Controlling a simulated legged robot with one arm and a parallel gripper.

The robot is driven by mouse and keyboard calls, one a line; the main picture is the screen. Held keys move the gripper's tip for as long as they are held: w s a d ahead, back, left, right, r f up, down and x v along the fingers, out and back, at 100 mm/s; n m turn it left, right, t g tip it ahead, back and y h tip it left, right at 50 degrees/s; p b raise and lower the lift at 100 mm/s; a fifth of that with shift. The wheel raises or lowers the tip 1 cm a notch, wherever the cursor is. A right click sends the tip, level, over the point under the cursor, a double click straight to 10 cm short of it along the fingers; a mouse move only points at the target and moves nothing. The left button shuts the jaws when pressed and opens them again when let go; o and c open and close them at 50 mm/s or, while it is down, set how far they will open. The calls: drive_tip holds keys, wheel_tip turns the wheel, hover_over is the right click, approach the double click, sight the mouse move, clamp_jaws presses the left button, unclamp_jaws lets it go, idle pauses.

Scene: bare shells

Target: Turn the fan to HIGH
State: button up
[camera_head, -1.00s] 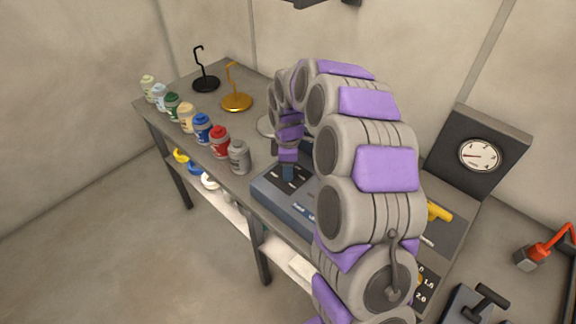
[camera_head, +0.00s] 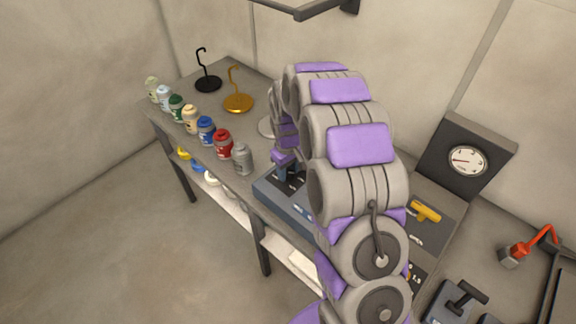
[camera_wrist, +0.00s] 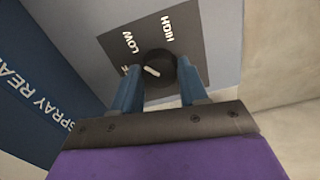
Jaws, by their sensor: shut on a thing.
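The fan's black knob (camera_wrist: 158,67) sits on a dark panel (camera_wrist: 185,38) marked LOW and HIGH, with a third label partly hidden at left. A short white mark on the knob lies towards the LOW and left-hand side, away from HIGH. My gripper (camera_wrist: 160,72) has its blue fingers on either side of the knob and is shut on it. In the head view, my gripper (camera_head: 288,170) is at the top of a blue-grey box (camera_head: 283,207). My arm hides part of this box, and the knob cannot be made out there.
Several paint bottles (camera_head: 223,144) line the bench's left edge. Black (camera_head: 207,84) and gold (camera_head: 238,103) hook stands are behind them. A dial gauge (camera_head: 466,160) and a yellow-handled tool (camera_head: 425,211) are to the right. The floor at left is clear.

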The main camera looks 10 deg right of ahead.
sight(288, 172)
drive_tip(key=m+p, duration=0.2)
drive_tip(key=m, duration=0.4)
drive_tip(key=shift+p, duration=0.35)
drive_tip(key=m+p, duration=0.1)
drive_tip(key=m, duration=0.2)
drive_tip(key=shift+m, duration=0.4)
drive_tip(key=shift+m+p, duration=0.6)
drive_tip(key=shift+m, duration=1)
drive_tip(key=o, duration=1.1)
drive_tip(key=shift+c, duration=0.2)
drive_tip(key=shift+r, duration=0.1)
wheel_tip(288, 172, up, 17)
drive_tip(key=p, duration=0.1)
